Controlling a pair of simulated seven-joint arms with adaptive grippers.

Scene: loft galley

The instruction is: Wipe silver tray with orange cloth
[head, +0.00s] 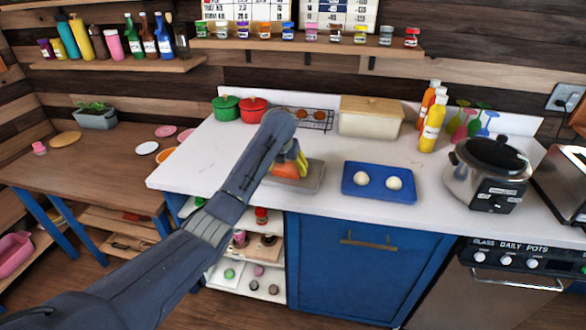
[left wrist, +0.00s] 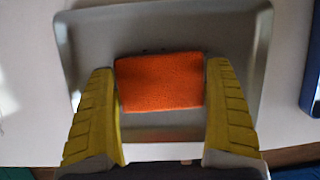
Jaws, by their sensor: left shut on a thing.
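The silver tray (head: 312,181) lies on the white counter, left of the blue tray. It fills much of the left wrist view (left wrist: 90,40), with its raised rim showing at the sides. The orange cloth (left wrist: 160,82) is a small folded block between the yellow fingers of my left gripper (left wrist: 161,69). In the head view the left gripper (head: 294,163) is over the silver tray, shut on the cloth (head: 284,171), which is partly hidden by the arm and fingers. I cannot tell whether the cloth touches the tray. My right gripper is not in view.
The blue tray (head: 378,195) with two white round things is to the right. A silver cooker (head: 483,180), yellow bottle (head: 433,124) and cream bin (head: 369,121) stand farther right and behind. Red (head: 253,111) and green pots stand at the back. Counter left of the silver tray is clear.

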